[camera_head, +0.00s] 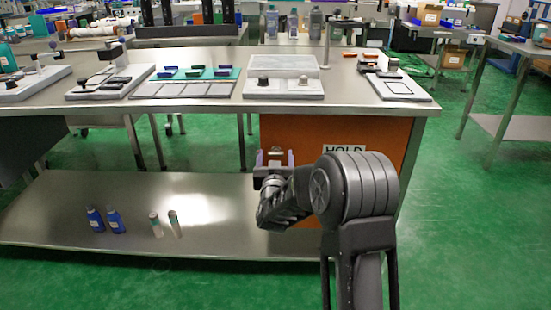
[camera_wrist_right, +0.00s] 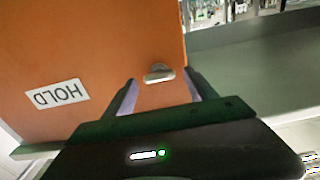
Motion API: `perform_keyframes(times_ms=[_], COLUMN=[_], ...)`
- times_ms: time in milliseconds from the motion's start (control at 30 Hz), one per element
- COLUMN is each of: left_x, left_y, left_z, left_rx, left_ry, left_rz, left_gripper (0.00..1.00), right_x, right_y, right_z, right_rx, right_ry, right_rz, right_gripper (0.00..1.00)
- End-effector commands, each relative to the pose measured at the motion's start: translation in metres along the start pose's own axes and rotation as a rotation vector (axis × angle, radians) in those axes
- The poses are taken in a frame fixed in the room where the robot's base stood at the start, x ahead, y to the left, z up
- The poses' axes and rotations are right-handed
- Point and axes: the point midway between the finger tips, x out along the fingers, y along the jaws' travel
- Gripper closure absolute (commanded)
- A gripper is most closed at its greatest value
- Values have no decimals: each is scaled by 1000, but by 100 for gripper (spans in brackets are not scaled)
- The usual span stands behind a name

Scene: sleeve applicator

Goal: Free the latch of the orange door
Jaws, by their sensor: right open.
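The orange door (camera_head: 384,135) closes the right end of the space under the steel table and carries a white HOLD label (camera_head: 345,148). A small metal latch (camera_wrist_right: 159,73) sits near the door's edge in the right wrist view, and it shows small in the head view (camera_head: 275,152). My right gripper (camera_head: 274,158) is in front of the latch. In the wrist view its two pale fingertips (camera_wrist_right: 160,94) are apart, one on each side just short of the latch, with nothing between them. Whether they touch the door cannot be told. My left gripper is not in view.
The steel tabletop (camera_head: 215,103) above holds several fixtures and trays. The lower shelf (camera_head: 100,190) carries two blue bottles (camera_head: 105,219) and two pale tubes (camera_head: 165,224), left of my right arm. Green floor (camera_head: 480,240) is open at the right.

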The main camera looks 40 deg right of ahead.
Motion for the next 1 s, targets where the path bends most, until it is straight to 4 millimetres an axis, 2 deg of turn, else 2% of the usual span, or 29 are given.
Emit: perform_keyframes(times_ms=[67,767,1000], left_x=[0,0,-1], left_y=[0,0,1], left_z=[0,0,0], left_rx=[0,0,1], left_ry=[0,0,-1], left_rz=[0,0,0], left_gripper=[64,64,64], right_x=[0,0,0], right_y=[0,0,0], right_z=[0,0,0], right_rx=[0,0,-10], right_ry=[0,0,0], right_rz=[0,0,0], right_gripper=[39,96,97])
